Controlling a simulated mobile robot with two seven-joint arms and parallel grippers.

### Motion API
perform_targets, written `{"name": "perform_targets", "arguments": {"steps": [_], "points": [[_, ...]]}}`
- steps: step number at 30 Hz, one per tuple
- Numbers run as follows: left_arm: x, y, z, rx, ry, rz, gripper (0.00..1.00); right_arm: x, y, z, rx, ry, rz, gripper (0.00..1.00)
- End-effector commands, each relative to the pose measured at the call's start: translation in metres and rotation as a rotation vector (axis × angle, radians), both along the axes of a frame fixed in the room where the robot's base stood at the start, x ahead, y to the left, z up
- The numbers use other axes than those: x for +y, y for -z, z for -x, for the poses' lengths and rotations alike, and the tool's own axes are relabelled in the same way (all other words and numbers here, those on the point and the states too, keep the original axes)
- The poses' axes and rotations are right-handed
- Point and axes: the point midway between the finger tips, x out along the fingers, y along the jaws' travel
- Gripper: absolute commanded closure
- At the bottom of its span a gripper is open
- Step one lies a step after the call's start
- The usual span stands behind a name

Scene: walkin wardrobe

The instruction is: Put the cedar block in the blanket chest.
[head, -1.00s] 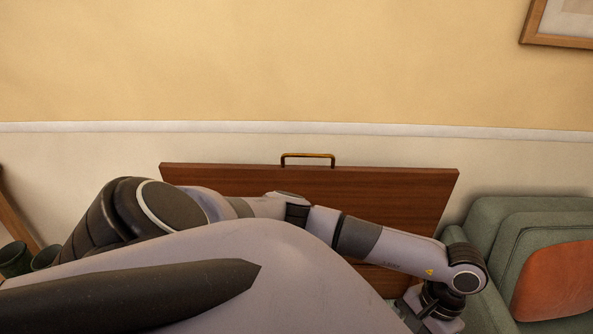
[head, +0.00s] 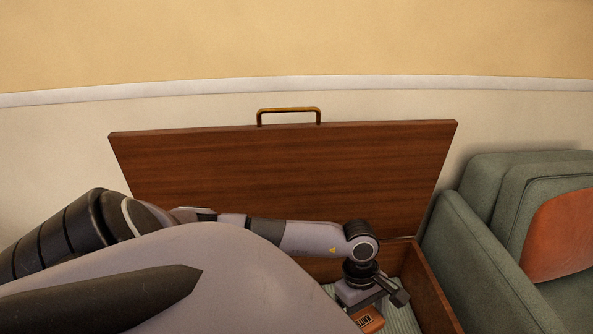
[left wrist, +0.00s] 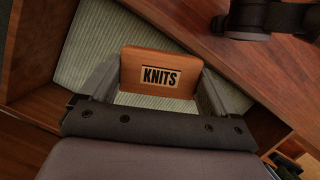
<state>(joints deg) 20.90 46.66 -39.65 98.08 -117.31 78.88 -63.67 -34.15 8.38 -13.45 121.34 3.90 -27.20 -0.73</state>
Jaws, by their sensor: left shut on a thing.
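The cedar block (head: 370,319) is a small reddish-brown wooden piece with a label reading KNITS. In the left wrist view the block (left wrist: 160,59) sits between the two fingers of my left gripper (left wrist: 158,88), which is shut on it. The blanket chest (head: 432,290) is brown wood with its lid (head: 290,160) raised by the wall. My left gripper (head: 372,304) holds the block over the chest's opening, above the pale striped lining (left wrist: 90,50). I cannot tell whether the block touches the lining. My own arm hides the chest's left part. My right gripper is not in view.
A green armchair (head: 470,240) with an orange cushion (head: 562,235) stands close to the chest's right side. The raised lid has a brass handle (head: 289,111) on its top edge. Small unclear items show at the lower right of the left wrist view.

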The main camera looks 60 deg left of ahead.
Motion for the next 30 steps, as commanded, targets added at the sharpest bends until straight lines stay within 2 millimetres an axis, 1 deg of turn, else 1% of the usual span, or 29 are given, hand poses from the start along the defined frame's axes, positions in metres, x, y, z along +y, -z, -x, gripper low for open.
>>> {"name": "perform_targets", "arguments": {"steps": [1, 3, 9, 12, 15, 18, 23, 26, 30], "points": [[0.007, 0.026, 0.002, 0.002, -0.106, -0.001, 0.4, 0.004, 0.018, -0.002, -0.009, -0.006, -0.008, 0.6], [0.015, 0.043, 0.001, 0.002, -0.256, -0.002, 0.4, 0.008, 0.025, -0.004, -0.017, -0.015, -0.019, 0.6], [0.039, 0.085, 0.0, -0.001, -0.661, -0.002, 0.4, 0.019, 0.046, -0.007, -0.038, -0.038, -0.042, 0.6], [0.049, 0.101, -0.001, -0.001, -0.836, -0.001, 0.4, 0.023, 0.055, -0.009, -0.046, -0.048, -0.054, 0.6], [0.058, 0.113, -0.002, -0.002, -0.977, 0.0, 0.4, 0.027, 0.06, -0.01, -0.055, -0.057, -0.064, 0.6], [0.065, 0.121, -0.002, -0.001, -1.08, 0.0, 0.4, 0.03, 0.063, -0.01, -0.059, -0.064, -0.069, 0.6], [0.07, 0.128, -0.003, 0.0, -1.16, 0.0, 0.4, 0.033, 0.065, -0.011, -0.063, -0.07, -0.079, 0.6], [0.07, 0.144, -0.003, 0.004, -1.173, 0.001, 0.4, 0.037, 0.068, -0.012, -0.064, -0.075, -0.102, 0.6], [0.069, 0.182, -0.002, 0.007, -1.172, 0.0, 0.4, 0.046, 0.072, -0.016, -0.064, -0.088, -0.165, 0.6]]}}
